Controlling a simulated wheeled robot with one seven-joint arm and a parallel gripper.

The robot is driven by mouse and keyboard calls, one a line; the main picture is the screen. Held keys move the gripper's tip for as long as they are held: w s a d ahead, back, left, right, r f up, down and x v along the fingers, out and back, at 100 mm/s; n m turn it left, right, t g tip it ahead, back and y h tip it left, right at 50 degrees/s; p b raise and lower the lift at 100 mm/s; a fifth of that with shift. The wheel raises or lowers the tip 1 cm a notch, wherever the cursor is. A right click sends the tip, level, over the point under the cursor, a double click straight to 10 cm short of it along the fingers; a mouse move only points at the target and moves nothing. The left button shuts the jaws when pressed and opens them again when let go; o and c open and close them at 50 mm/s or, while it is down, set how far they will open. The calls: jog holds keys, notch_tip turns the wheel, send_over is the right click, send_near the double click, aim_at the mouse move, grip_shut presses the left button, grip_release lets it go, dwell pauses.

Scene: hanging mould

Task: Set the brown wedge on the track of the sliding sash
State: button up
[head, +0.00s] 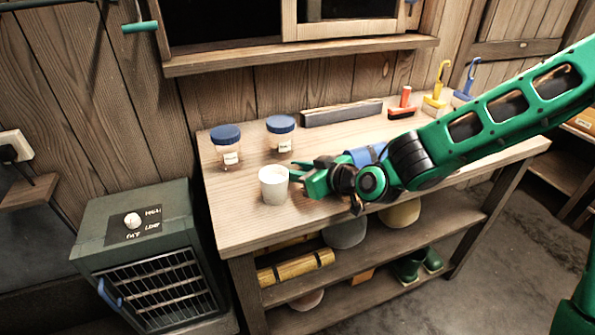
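I cannot make out a brown wedge for certain in the head view. The sliding sash (345,28) is at the top, a wooden frame cut off by the picture's upper edge, above a wooden ledge (235,62). I cannot tell its track apart clearly. My green gripper (296,173) is low over the workbench, its fingertips at the right side of a white cup (273,187). I cannot tell whether they touch the cup or how far apart they are. My arm hides part of the bench.
Two blue-lidded jars (227,148) (280,136) and a long dark bar (341,113) stand on the workbench (235,215). A red-handled tool (403,106) and yellow and blue hooked things are at the back right. A dark green heater (150,255) stands left. The bench's front left is clear.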

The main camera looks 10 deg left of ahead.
jog(key=o, duration=1)
jog(key=shift+w, duration=0.1)
